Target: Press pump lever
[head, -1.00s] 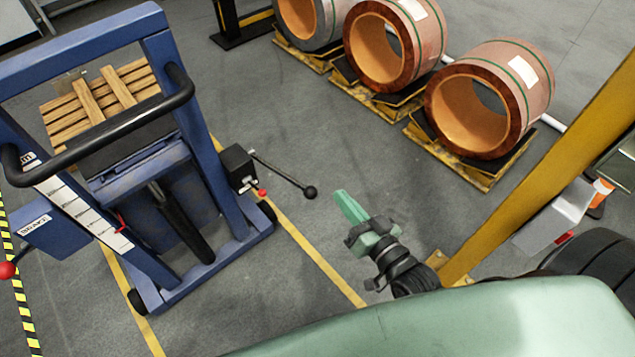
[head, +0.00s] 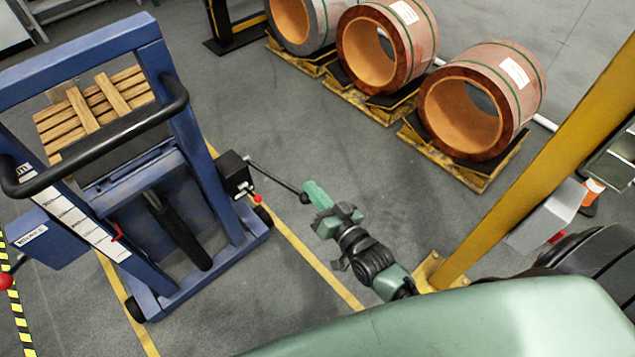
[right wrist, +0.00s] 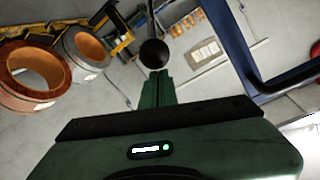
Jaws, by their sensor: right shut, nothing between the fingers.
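The pump lever (head: 275,176) is a thin dark rod with a black ball knob at its end. It sticks out to the right from a black pump box (head: 235,174) on the blue lift truck (head: 215,200). My right gripper (head: 315,192) is shut and empty, with its green fingertips right beside the knob. In the right wrist view the black knob (right wrist: 154,53) sits just beyond the tips of the shut fingers (right wrist: 157,84). I cannot tell whether they touch. My left gripper is not in view.
Copper foil coils (head: 480,100) lie on yellow pallets at the back right. A yellow post (head: 540,160) stands to the right of my right arm. A wooden pallet (head: 95,105) shows behind the truck's frame. Open grey floor lies between truck and coils.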

